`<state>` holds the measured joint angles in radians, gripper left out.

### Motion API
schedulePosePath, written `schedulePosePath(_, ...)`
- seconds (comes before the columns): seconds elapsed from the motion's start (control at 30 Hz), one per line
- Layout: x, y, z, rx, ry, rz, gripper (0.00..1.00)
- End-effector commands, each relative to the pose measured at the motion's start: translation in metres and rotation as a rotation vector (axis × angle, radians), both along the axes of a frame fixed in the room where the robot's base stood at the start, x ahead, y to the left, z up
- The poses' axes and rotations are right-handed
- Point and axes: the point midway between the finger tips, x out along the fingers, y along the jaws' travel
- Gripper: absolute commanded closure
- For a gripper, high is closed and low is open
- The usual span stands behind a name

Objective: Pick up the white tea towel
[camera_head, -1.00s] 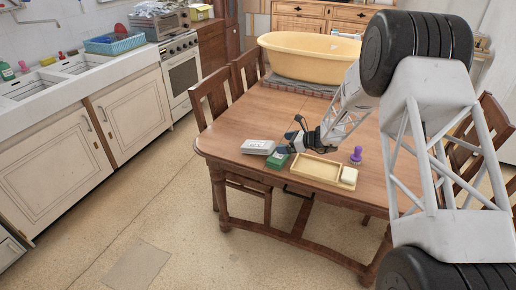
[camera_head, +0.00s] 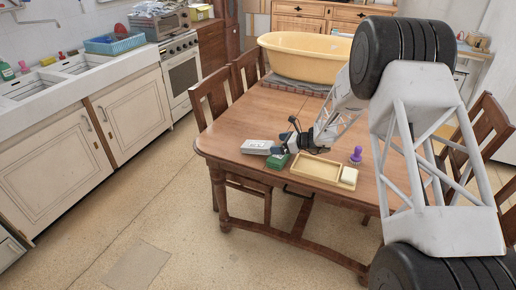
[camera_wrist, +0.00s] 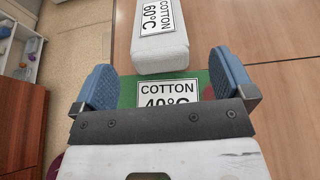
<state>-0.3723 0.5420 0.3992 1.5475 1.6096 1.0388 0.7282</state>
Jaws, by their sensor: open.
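The white tea towel (camera_head: 257,146) appears as a folded, pale grey-white block lying flat near the table's front left edge. In the wrist view the towel (camera_wrist: 160,48) carries a "COTTON 60°C" label and lies just beyond my fingertips. My gripper (camera_head: 281,147) is open, with its blue fingers spread apart in the wrist view (camera_wrist: 165,78). It is over a green folded cloth (camera_head: 277,162), whose "COTTON 40°C" label shows between the fingers; that green cloth (camera_wrist: 128,92) is partly hidden by my gripper. Nothing is held.
A shallow wooden tray (camera_head: 316,168) with a pale block (camera_head: 348,177) at its right end lies right of the green cloth. A purple-handled brush (camera_head: 356,155) stands behind it. A large yellow tub (camera_head: 303,58) is at the table's far end. The table's left middle is clear.

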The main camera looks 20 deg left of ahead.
Motion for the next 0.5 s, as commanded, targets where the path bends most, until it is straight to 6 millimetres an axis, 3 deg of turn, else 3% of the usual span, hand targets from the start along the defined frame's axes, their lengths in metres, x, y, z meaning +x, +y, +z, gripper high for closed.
schedulePosePath(0.27,-0.001,0.005,-0.003,0.0,0.0,0.001,0.0)
schedulePosePath(0.5,-0.003,0.028,-0.014,0.0,0.001,0.002,0.0)
